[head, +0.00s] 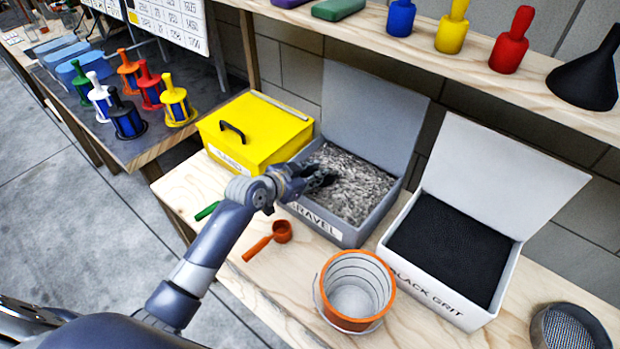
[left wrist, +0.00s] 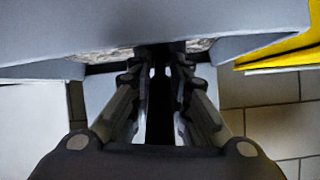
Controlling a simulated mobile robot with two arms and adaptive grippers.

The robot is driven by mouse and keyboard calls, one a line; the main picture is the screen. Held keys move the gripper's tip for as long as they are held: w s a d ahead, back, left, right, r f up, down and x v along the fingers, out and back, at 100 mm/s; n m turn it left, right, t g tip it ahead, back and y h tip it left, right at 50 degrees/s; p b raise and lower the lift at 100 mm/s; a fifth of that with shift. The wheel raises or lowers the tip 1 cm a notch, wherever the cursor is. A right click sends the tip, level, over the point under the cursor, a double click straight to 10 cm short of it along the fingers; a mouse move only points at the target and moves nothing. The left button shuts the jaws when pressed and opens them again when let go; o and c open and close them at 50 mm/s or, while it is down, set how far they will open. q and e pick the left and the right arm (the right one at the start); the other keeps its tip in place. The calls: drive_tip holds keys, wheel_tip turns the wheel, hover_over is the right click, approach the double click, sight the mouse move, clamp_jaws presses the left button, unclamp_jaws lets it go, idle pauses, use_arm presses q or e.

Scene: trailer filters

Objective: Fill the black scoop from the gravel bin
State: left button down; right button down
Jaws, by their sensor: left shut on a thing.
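The grey gravel bin (head: 331,229) stands on the wooden bench with its lid open and grey gravel (head: 352,190) inside. My left gripper (head: 306,178) reaches over the bin's left side, low over the gravel. It is shut on a dark thing that looks like the black scoop (head: 322,181). In the left wrist view a dark handle (left wrist: 160,115) shows between the fingers, and the bin's grey wall (left wrist: 60,40) crosses the top. The scoop's bowl is small and dark here, and I cannot tell how much gravel is in it. My right gripper is out of view.
A yellow box (head: 256,130) stands left of the bin, and an open black grit bin (head: 450,250) stands right. An orange-rimmed bucket (head: 355,290), an orange scoop (head: 270,240) and a green handle (head: 206,211) are in front. A shelf (head: 420,45) overhangs the back.

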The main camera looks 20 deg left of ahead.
use_arm(q)
drive_tip(key=shift+w+d, duration=0.1)
drive_tip(key=shift+w, duration=0.2)
drive_tip(key=shift+s+r, duration=0.1)
drive_tip(key=shift+s, duration=0.1)
drive_tip(key=shift+s+a+p, duration=0.35)
drive_tip(key=shift+s+p, duration=0.15)
drive_tip(key=shift+s, duration=0.25)
drive_tip(key=shift+s+a+p, duration=0.35)
drive_tip(key=shift+s+p, duration=0.15)
drive_tip(key=shift+s, duration=0.2)
drive_tip(key=shift+s+a+r+p, duration=0.1)
drive_tip(key=shift+s+r+p, duration=0.05)
drive_tip(key=shift+r+p, duration=1.5)
drive_tip(key=shift+s+r+p, duration=0.15)
drive_tip(key=shift+r+p, duration=1.45)
drive_tip(key=shift+s+a+r+p, duration=0.1)
drive_tip(key=shift+s+r+p, duration=0.05)
drive_tip(key=shift+r+p, duration=1.5)
